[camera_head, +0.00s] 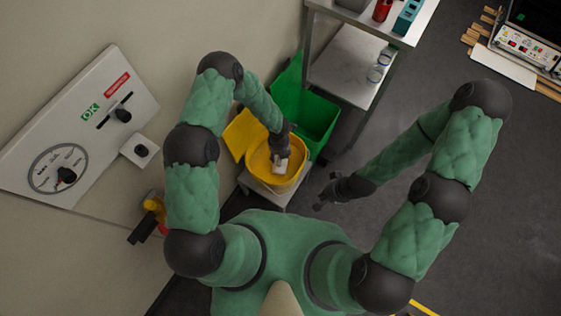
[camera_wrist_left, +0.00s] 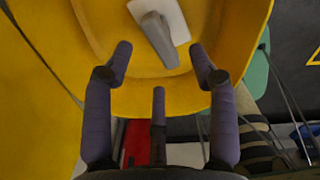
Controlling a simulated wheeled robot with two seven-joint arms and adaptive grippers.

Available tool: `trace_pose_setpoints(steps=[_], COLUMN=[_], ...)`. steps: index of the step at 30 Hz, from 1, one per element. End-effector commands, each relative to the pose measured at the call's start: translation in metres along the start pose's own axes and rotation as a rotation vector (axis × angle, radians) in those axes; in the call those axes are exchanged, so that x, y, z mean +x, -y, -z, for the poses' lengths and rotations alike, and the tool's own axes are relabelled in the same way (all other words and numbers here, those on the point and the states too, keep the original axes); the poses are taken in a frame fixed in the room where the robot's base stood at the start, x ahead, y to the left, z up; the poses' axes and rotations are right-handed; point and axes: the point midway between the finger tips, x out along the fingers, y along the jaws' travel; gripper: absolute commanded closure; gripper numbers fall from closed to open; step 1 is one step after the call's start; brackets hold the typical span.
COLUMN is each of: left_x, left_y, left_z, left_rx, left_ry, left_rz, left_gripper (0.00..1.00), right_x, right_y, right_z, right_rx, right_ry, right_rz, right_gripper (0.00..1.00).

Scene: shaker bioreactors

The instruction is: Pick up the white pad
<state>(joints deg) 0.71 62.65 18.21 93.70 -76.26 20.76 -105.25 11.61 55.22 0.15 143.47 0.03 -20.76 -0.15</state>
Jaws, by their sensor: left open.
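The white pad (camera_head: 281,166) is inside a yellow bin (camera_head: 257,173). In the left wrist view the pad (camera_wrist_left: 178,20) is a white sheet with a grey handle-like piece (camera_wrist_left: 158,38) on it, near the top of the picture. My left gripper (camera_head: 281,154) reaches down over the yellow bin.
An open green bin (camera_head: 318,118) stands just behind the yellow one. A metal shelf cart (camera_head: 343,62) is behind it on the right. A wall panel (camera_head: 80,130) with knobs is on the left.

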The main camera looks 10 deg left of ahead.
Motion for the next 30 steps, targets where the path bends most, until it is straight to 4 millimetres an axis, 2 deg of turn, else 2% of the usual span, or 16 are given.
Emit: trace_pose_setpoints(steps=[1,3,11,19,27,28,30], left_x=[0.012,0.021,0.037,0.074,0.078,0.078,0.077], left_y=[0.000,0.000,-0.001,-0.002,-0.002,-0.002,-0.002], left_z=[0.001,0.000,0.000,-0.002,-0.002,-0.002,-0.002], left_rx=[0.000,0.000,-0.003,-0.002,-0.002,-0.002,-0.002], left_ry=[-0.003,-0.001,-0.001,-0.002,0.000,0.000,0.000], left_rz=[0.000,0.001,0.001,0.002,0.002,0.002,0.002], left_gripper=[0.42,0.42,0.42,0.42,0.42,0.45,0.64], right_x=[0.005,0.008,0.014,0.030,0.030,0.030,0.030], right_y=[-0.002,-0.003,-0.005,-0.011,-0.011,-0.011,-0.011], right_z=[0.000,0.001,0.001,0.002,0.002,0.002,0.002], right_rx=[0.000,0.000,0.000,0.000,0.000,0.000,0.000], right_ry=[0.000,0.000,-0.001,-0.001,-0.001,-0.001,-0.001], right_rz=[0.000,0.000,0.000,0.000,0.000,0.000,0.000], right_gripper=[1.00,1.00,1.00,1.00,1.00,1.00,1.00])
